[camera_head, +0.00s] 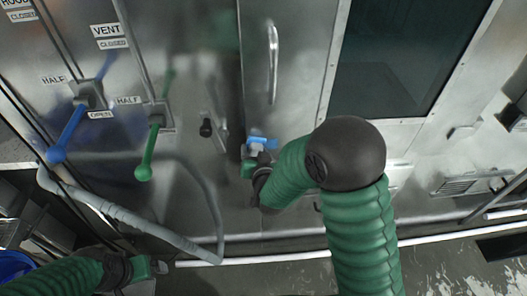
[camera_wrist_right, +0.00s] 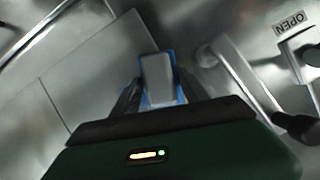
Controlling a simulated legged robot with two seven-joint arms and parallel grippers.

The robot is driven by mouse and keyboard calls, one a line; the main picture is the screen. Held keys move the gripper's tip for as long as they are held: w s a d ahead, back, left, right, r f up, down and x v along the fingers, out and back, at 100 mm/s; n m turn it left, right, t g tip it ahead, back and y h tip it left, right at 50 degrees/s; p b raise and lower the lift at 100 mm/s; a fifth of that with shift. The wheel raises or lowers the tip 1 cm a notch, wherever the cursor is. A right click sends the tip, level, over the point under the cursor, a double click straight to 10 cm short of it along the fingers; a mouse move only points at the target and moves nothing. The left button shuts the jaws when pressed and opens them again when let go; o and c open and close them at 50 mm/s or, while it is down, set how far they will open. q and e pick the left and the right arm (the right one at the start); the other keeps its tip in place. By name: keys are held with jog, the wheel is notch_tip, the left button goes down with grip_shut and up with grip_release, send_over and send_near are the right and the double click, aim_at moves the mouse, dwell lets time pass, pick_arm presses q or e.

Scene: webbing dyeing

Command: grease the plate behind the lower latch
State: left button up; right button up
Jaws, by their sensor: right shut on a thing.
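My right gripper (camera_head: 257,158) is at the lower left edge of the tall steel door. It is shut on a small blue and grey piece (camera_head: 263,142), which also shows between the fingers in the right wrist view (camera_wrist_right: 157,80). I cannot tell whether this piece is a hand tool or touches the steel behind it. A latch with a black knob (camera_head: 206,128) is on the panel left of the gripper. The plate behind the latch cannot be made out. My left gripper (camera_head: 142,268) is low at the left, its fingers unclear.
A blue lever (camera_head: 68,134) and a green lever (camera_head: 149,153) stick out from the panel at the left. A grey hose (camera_head: 130,218) loops below them. A vertical door handle (camera_head: 272,62) is above my right gripper. A white pipe (camera_head: 290,258) runs along the floor.

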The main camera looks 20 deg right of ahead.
jog(key=shift+w+a+r, duration=0.1)
jog(key=shift+w+a, duration=0.15)
jog(key=shift+a, duration=0.4)
jog(key=s+a, duration=0.1)
jog(key=s, duration=0.4)
jog(key=shift+s+a, duration=0.35)
jog(key=shift+s, duration=0.05)
jog(key=s+p, duration=0.2)
jog(key=s, duration=0.1)
jog(key=shift+a, duration=0.4)
jog(key=shift+w, duration=0.1)
jog(key=shift+d, duration=0.1)
